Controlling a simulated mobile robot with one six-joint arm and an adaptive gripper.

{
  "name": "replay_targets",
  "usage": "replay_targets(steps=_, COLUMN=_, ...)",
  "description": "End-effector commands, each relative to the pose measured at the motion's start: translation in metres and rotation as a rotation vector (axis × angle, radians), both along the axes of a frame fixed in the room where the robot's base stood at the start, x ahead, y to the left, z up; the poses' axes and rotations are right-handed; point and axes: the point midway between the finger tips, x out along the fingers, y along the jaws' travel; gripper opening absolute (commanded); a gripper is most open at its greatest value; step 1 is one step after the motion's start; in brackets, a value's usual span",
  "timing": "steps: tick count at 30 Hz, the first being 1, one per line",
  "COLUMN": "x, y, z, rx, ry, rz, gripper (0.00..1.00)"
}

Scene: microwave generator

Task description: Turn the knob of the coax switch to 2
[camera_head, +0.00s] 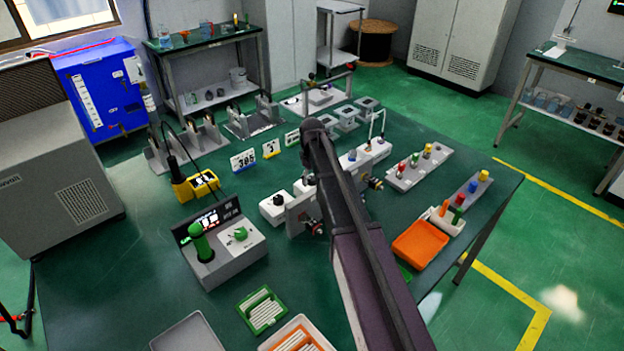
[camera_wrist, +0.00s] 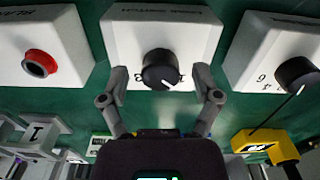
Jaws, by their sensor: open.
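The coax switch is a white box (camera_wrist: 165,35) in the upper middle of the wrist view, with its lettering upside down. Its round black knob (camera_wrist: 160,69) has a white mark at the lower right, near the digit 1. A partly hidden digit shows left of the knob. My gripper (camera_wrist: 160,77) is open, with one finger on each side of the knob and a visible gap on both sides. Whether its tips reach the knob's depth, I cannot tell. In the head view my arm hides my gripper and much of the boxes behind it.
A white box with a red button (camera_wrist: 41,64) stands left of the switch, and a box with another black knob (camera_wrist: 296,73) stands close on the right. A yellow device (camera_wrist: 262,143) is at lower right. In the head view an orange tray (camera_head: 420,245) lies right of my arm.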

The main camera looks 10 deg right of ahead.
Motion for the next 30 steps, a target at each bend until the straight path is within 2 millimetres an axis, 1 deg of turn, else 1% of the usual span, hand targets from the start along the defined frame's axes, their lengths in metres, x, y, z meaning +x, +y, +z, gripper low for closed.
replay_targets(steps=3, x=0.0, y=0.0, z=0.0002, rx=0.0, ry=0.0, rz=0.0, gripper=0.81)
replay_targets(steps=4, x=0.0, y=0.0, z=0.0002, rx=0.0, ry=0.0, rz=0.0, gripper=0.75)
replay_targets(steps=5, x=0.0, y=0.0, z=0.0002, rx=0.0, ry=0.0, rz=0.0, gripper=0.66)
replay_targets(steps=6, x=0.0, y=0.0, z=0.0002, rx=0.0, ry=0.0, rz=0.0, gripper=0.54)
replay_targets(steps=8, x=0.0, y=0.0, z=0.0002, rx=0.0, ry=0.0, rz=0.0, gripper=0.37)
replay_targets(steps=9, x=0.0, y=0.0, z=0.0001, rx=0.0, ry=0.0, rz=0.0, gripper=0.25)
replay_targets(steps=11, x=0.0, y=0.0, z=0.0001, rx=0.0, ry=0.0, rz=0.0, gripper=0.07)
replay_targets(steps=12, x=0.0, y=0.0, z=0.0001, rx=0.0, ry=0.0, rz=0.0, gripper=0.0)
replay_targets(steps=23, x=0.0, y=-0.0002, z=0.0, rx=0.0, ry=0.0, rz=-0.028, gripper=0.0)
replay_targets(steps=30, x=-0.0001, y=-0.0002, z=0.0, rx=0.0, ry=0.0, rz=-0.128, gripper=0.0)
